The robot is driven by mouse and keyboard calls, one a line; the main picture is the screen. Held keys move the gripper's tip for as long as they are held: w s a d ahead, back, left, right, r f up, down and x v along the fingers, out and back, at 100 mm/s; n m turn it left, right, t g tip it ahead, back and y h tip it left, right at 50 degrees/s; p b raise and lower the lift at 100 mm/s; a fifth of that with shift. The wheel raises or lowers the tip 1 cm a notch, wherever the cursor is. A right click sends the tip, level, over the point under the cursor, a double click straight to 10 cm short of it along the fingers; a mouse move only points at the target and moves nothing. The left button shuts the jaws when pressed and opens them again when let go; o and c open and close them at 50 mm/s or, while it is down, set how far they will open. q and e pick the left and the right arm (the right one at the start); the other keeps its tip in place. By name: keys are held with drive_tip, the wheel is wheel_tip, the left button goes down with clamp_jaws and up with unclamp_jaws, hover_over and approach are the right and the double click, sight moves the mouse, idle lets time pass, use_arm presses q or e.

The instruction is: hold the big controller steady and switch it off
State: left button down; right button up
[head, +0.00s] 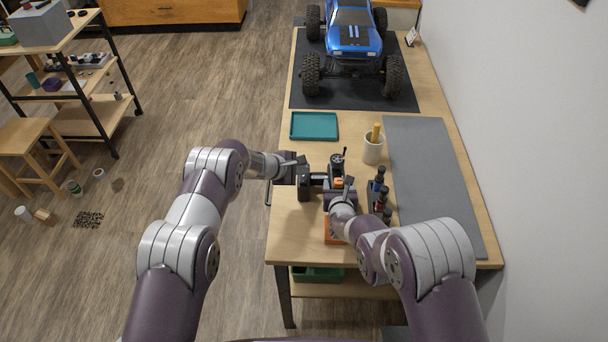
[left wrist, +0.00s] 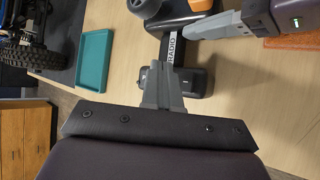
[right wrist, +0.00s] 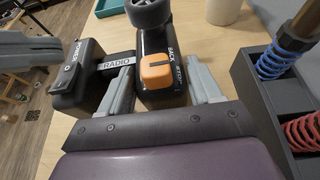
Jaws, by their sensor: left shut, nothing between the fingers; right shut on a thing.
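The big controller (head: 315,180) is black and lies on the table between my grippers. The right wrist view shows its dark wheel, an orange switch (right wrist: 157,72) on one block, and a bar labelled RADIO (right wrist: 117,62) joining it to a second black block (right wrist: 75,80). My right gripper (right wrist: 165,90) is shut on the block with the orange switch, one finger on each side. My left gripper (head: 299,160) is shut and empty beside the other block; its fingertips (left wrist: 160,75) show close to the RADIO bar in the left wrist view. I cannot tell whether they touch.
A dark stand with springs (head: 380,196) is close to the controller's right. A white cup (head: 373,152) stands behind, and a teal tray (head: 315,126) behind left. An orange mat (head: 331,238) lies in front. A blue crawler (head: 355,40) stands at the far end.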

sight(302, 179)
use_arm(q)
drive_tip(key=shift+r, duration=0.35)
use_arm(e)
drive_tip(key=shift+f, duration=0.1)
use_arm(q)
drive_tip(key=shift+s+r, duration=0.2)
drive_tip(key=shift+r, duration=1.05)
drive_tip(key=shift+s+r, duration=0.15)
drive_tip(key=shift+r, duration=1.05)
use_arm(e)
drive_tip(key=o, duration=1.4)
